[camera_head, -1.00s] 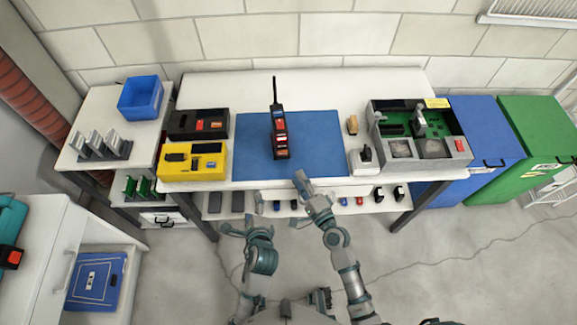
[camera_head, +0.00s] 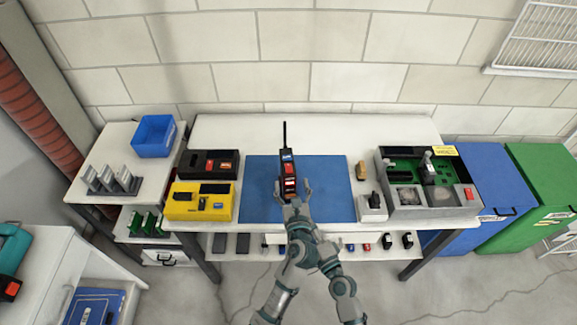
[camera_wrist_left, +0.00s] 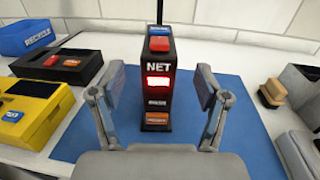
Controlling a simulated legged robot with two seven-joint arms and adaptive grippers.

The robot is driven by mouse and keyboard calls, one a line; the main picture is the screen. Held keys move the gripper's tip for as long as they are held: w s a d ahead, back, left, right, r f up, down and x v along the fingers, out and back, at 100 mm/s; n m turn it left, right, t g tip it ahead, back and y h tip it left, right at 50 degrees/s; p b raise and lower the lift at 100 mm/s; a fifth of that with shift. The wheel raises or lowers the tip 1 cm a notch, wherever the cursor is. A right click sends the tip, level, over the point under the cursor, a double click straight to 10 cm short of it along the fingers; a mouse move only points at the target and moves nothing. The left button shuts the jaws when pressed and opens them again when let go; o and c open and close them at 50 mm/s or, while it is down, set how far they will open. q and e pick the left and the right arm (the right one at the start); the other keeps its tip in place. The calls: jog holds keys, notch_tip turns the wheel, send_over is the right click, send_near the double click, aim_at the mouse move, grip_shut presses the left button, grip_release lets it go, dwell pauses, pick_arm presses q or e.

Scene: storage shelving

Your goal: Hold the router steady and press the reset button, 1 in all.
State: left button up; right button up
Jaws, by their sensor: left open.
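The router (camera_head: 287,172) is a black upright box with a thin antenna, standing on the blue mat (camera_head: 335,192). The router also shows in the left wrist view (camera_wrist_left: 154,102), with a "NET" label and a lit red panel. Blue and red blocks are on its top, and an orange label is low on its front; I cannot tell which is the reset button. My left gripper (camera_head: 293,190) is open at the router's near side. Its fingers (camera_wrist_left: 160,80) stand left and right of the router, with gaps. My right arm is beside the left one; its gripper is not clear.
A yellow case (camera_head: 198,203) and a black case (camera_head: 207,165) stand left of the mat. A small white-and-black device (camera_head: 372,210), a tan block (camera_head: 361,173) and a grey open unit (camera_head: 435,212) stand right. The mat's right side is clear.

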aim_at(288, 162)
pick_arm(q)
jog(key=w, duration=0.5)
jog(key=w+a, duration=0.1)
jog(key=w, duration=0.2)
jog(key=shift+w, duration=0.35)
grip_shut()
pick_arm(e)
grip_shut()
dwell(0.7)
